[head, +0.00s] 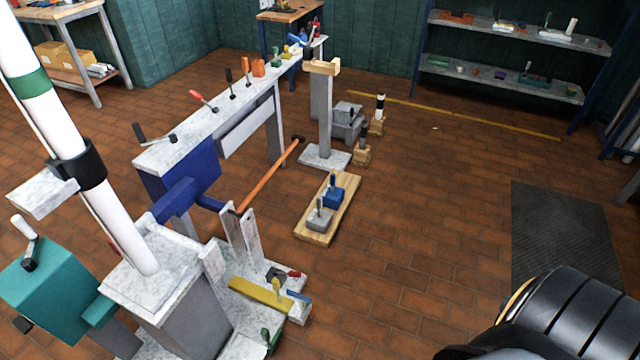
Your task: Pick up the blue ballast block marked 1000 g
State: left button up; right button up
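A blue block (333,198) with a dark upright handle sits on a wooden board (314,236) on the floor, near the middle of the head view. Its marking is too small to read. A grey block (319,221) with a similar handle sits on the same board, in front of the blue one. Neither gripper shows in the head view. Only a black rounded link, which appears to be part of my own arm, shows at the bottom right, well apart from the blocks.
A long white-topped bench (215,115) with tools stands left of the board. A white mast (45,110) and its base fill the left front. An orange bar (270,175) slants left of the board. Brick floor (430,220) is clear to the right, with a dark mat (565,235).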

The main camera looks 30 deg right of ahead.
aim_at(333, 196)
jog(key=i+l, duration=0.15)
jog(key=l, duration=0.15)
jog(key=i+l+u, duration=0.1)
jog(key=l, duration=0.25)
jog(key=i+l, duration=0.4)
jog(key=l, duration=0.25)
jog(key=i+l+u, duration=0.1)
jog(key=l, duration=0.25)
jog(key=i+l, duration=0.2)
jog(key=l, duration=0.15)
jog(key=i+l+u, duration=0.1)
jog(key=l, duration=0.25)
